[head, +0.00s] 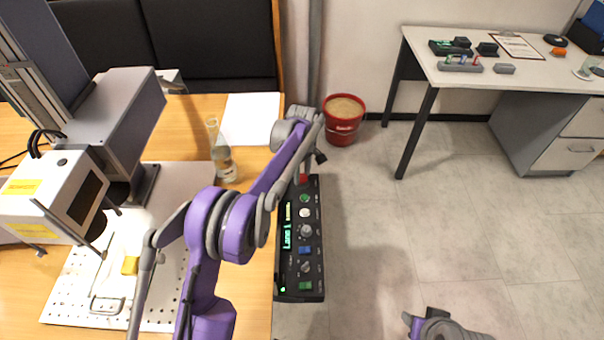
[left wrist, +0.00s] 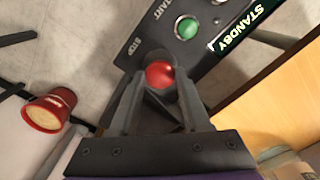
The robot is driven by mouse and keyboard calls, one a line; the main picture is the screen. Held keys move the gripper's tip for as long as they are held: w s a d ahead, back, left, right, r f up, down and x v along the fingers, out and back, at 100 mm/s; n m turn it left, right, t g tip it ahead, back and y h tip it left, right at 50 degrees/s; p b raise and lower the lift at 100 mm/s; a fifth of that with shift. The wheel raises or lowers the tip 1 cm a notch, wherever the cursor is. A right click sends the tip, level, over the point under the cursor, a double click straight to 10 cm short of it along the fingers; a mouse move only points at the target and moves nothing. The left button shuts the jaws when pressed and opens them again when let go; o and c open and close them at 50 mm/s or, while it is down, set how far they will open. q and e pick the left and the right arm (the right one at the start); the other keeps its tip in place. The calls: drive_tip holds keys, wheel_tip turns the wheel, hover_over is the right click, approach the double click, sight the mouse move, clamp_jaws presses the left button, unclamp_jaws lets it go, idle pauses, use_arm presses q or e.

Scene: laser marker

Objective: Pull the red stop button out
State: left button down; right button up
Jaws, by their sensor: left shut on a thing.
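The red stop button (left wrist: 160,75) sits at the end of the dark control panel (left wrist: 215,45), beside the "STOP" label. In the head view the button (head: 301,179) is partly hidden at the panel's far end. My left gripper (left wrist: 158,82) is shut on it, one finger on each side. In the head view this gripper (head: 304,168) is mostly hidden by its own wrist.
The panel lies along the right edge of the wooden table (head: 262,180). A glass flask (head: 222,155) and white paper (head: 250,118) are left of my forearm. A laser machine (head: 65,195) stands left.

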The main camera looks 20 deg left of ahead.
use_arm(q)
drive_tip(key=shift+r, duration=0.1)
drive_tip(key=shift+c, duration=1.8)
unclamp_jaws()
drive_tip(key=shift+r, duration=0.1)
wheel_tip(320, 180, up, 11)
drive_tip(key=p, duration=0.1)
drive_tip(key=shift+f, duration=0.2)
